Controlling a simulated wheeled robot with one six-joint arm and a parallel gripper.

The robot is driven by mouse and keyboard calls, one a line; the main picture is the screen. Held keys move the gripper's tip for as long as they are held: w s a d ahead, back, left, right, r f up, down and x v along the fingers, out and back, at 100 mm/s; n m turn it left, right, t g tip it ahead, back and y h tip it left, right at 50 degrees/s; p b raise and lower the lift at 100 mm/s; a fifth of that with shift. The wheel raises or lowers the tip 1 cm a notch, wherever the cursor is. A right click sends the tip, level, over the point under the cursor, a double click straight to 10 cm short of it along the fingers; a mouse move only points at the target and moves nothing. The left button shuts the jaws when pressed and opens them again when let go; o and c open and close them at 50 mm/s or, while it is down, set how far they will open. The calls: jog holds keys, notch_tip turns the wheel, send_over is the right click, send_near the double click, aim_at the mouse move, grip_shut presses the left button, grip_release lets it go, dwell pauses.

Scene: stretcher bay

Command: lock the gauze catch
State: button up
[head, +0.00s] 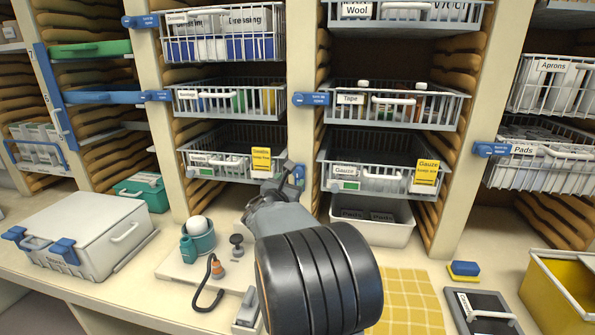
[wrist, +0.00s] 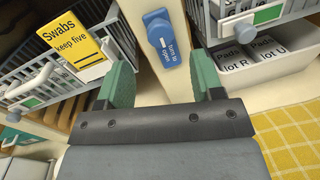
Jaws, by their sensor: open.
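The gauze catch (wrist: 162,45) is a blue turning handle on the cream post, marked "turn to open". In the wrist view it stands roughly upright, its lettering running along it. In the head view the catch (head: 299,176) is partly hidden behind my gripper (head: 285,177). The gauze basket (head: 378,181), a grey wire drawer with a yellow "Gauze" card, is right of the post. My gripper (wrist: 163,82) is open and empty, its green fingers either side of the catch's line in the picture, with the catch beyond the tips. I see no contact.
The swabs basket (head: 228,171) is left of the post, its yellow card (wrist: 68,46) close to my left finger. A white pads tub (head: 374,222) sits under the gauze basket. The tape catch (head: 311,99) above lies level. A yellow checked cloth (head: 410,300) covers part of the counter.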

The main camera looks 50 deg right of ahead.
aim_at(296, 174)
jog(key=p+x, duration=0.1)
jog(key=x, duration=0.6)
jog(key=shift+w+d+p, duration=0.15)
jog(key=shift+d+p, duration=0.05)
jog(key=shift+p, duration=0.15)
grip_shut()
